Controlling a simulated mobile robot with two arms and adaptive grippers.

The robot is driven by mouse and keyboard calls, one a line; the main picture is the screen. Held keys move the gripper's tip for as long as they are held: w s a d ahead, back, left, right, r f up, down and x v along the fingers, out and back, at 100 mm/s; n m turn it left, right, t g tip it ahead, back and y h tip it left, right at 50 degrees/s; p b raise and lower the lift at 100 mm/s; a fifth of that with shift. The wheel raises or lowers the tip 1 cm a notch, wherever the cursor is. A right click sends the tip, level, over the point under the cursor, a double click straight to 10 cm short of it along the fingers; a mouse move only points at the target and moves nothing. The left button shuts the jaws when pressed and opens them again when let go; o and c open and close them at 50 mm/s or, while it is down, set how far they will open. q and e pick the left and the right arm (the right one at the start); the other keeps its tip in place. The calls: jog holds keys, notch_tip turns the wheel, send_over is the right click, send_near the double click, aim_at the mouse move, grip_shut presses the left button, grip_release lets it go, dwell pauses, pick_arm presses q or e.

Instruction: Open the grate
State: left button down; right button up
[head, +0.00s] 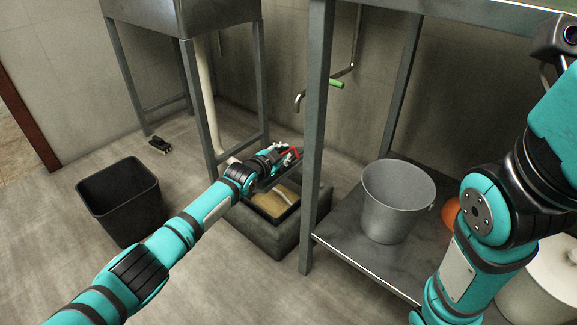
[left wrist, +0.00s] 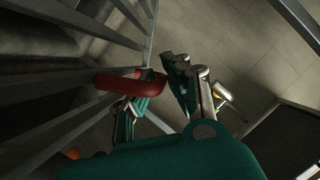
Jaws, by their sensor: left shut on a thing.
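My left gripper (head: 288,157) reaches down to the floor drain box between the sink and the steel table. It is shut on a red handle (head: 293,153), which also shows as a red bar in the left wrist view (left wrist: 130,83). The grate seems to be the dark barred piece at that handle; my gripper and wrist hide much of it, and its exact tilt is hard to tell. The drain box (head: 263,232) has a dark rim, and a yellowish inside (head: 273,201) shows in its opening. My right arm stands at the right; its gripper is not seen.
A black bin (head: 121,203) stands on the floor at left. The sink (head: 185,15) is above, with its legs close to my left arm. A table post (head: 316,140) stands beside the drain box. A metal bucket (head: 396,205) rests on the lower shelf (head: 370,262). The front floor is clear.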

pick_arm(q)
jog(key=shift+w+a+r, duration=0.5)
jog(key=shift+a+r, duration=0.25)
jog(key=shift+r, duration=0.1)
jog(key=c, duration=1.4)
grip_release()
jog(key=v, duration=1.2)
jog(key=shift+f, duration=0.15)
